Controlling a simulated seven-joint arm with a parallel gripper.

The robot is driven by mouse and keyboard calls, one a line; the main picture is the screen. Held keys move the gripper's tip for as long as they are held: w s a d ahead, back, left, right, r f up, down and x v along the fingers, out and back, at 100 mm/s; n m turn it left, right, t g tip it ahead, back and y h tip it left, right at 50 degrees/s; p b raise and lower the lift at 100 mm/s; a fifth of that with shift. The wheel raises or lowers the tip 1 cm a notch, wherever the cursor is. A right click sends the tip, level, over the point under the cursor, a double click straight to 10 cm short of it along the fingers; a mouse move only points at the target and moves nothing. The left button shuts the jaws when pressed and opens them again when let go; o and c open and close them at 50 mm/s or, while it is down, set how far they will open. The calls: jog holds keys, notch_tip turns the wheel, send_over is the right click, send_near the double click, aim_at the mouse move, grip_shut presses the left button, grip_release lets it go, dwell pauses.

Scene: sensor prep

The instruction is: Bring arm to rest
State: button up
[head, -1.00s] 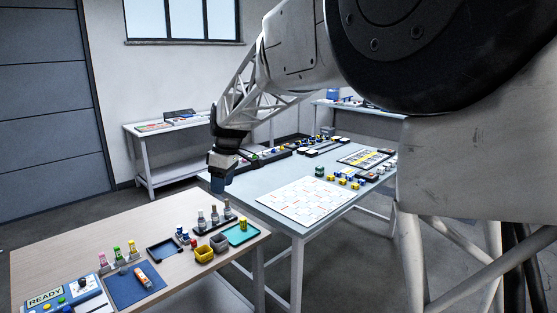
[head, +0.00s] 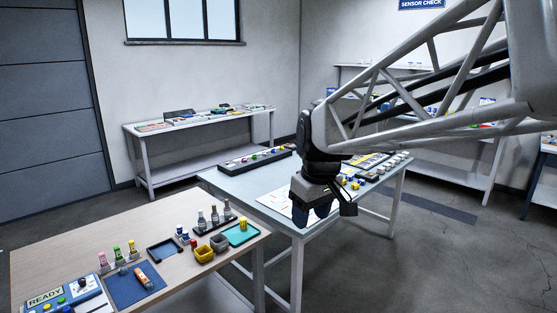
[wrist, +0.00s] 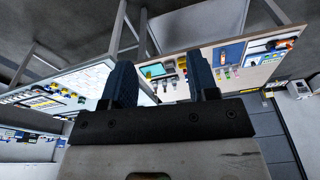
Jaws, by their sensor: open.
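My gripper (head: 312,212) hangs over the near part of the pale blue table (head: 235,184) in the head view, in front of the white patterned sheet (head: 275,201). In the wrist view, the two blue fingers of my gripper (wrist: 163,84) stand apart with nothing between them. My arm reaches in from the right of the head view, its lattice link rising to the upper right.
A white bench (head: 150,132) stands by the back wall. Bare floor (head: 430,265) lies at the right.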

jog(key=s+d+f+m, duration=0.2)
jog(key=s+d, duration=0.2)
jog(key=s, duration=0.3)
jog(key=s+d+f+m, duration=0.3)
jog(key=s, duration=0.4)
jog(key=s+d+f+m+t+h, duration=0.1)
jog(key=s+d+f+m, duration=0.1)
jog(key=s, duration=0.6)
jog(key=d+f, duration=0.1)
jog(key=d, duration=0.1)
jog(key=shift+d+m, duration=0.3)
jog(key=shift+d, duration=0.05)
